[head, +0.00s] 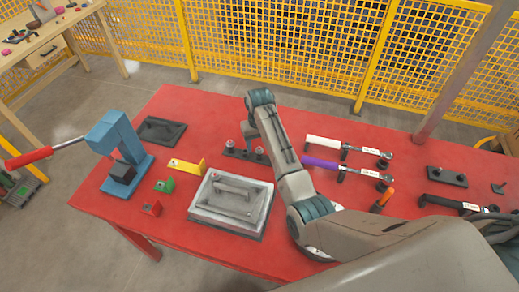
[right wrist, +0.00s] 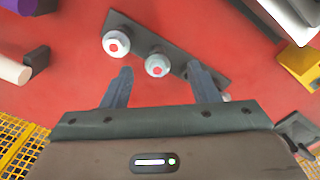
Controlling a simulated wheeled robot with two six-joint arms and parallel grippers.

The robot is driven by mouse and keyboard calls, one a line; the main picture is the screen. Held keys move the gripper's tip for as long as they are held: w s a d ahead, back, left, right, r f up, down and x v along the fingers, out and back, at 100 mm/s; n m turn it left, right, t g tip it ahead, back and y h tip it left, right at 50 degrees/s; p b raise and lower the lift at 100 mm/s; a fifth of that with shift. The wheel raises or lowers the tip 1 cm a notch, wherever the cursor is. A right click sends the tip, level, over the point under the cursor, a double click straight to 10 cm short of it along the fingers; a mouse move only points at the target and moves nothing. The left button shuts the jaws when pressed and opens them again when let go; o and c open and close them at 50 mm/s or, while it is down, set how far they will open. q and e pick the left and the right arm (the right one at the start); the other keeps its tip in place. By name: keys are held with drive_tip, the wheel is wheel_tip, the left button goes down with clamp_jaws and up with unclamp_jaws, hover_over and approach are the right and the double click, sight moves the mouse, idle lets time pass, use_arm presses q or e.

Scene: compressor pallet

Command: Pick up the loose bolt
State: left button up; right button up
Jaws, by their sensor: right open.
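A dark bar (head: 243,154) on the red table holds upright bolts with pale round heads; it also shows in the right wrist view (right wrist: 181,58). In that view one bolt (right wrist: 117,43) and a middle bolt (right wrist: 157,65) have red dots on top. A third is mostly hidden behind a finger. I cannot tell which bolt is loose. My right gripper (right wrist: 159,68) is open and points down at the bar, its fingertips appearing on either side of the middle bolt. I cannot tell how far above it they are. My left gripper is out of view.
A grey metal lidded plate (head: 228,206) lies in front of the bar. Purple-handled (head: 325,164) and white-handled (head: 325,141) wrenches lie right. Yellow fencing (head: 280,45) runs behind.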

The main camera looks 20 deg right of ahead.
sight(259, 148)
drive_tip(key=shift+f, duration=0.3)
drive_tip(key=f, duration=0.1)
drive_tip(key=f+p, duration=0.2)
drive_tip(key=f, duration=0.1)
drive_tip(key=shift+w+d, duration=0.2)
drive_tip(key=shift+w, duration=0.15)
drive_tip(key=shift+f, duration=0.55)
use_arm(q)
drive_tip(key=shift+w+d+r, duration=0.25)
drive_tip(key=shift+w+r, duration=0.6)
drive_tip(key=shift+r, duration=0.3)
use_arm(e)
drive_tip(key=c, duration=1)
